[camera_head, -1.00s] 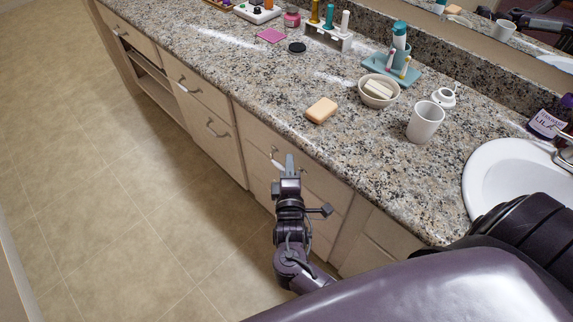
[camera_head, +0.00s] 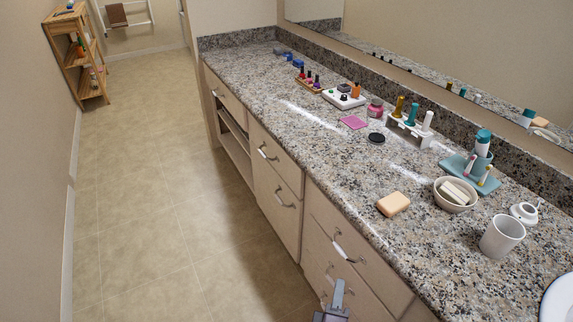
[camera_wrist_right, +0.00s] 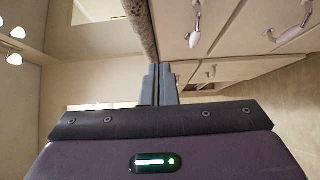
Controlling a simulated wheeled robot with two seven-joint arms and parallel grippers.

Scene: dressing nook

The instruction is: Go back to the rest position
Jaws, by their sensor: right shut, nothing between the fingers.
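My right gripper (camera_head: 334,302) shows at the bottom edge of the head view, in front of the drawer fronts and below the counter edge. Its fingers are shut with nothing between them. In the right wrist view the two grey fingers (camera_wrist_right: 158,84) sit together, with the drawer handles and counter edge beyond them. My left gripper is not in view.
The granite counter (camera_head: 330,170) runs along the right above drawers (camera_head: 277,208). On it are a soap bar (camera_head: 393,204), a bowl (camera_head: 446,203), a white cup (camera_head: 502,237) and several bottles. The tiled floor (camera_head: 150,200) at left is clear. A wooden shelf (camera_head: 66,62) stands far back.

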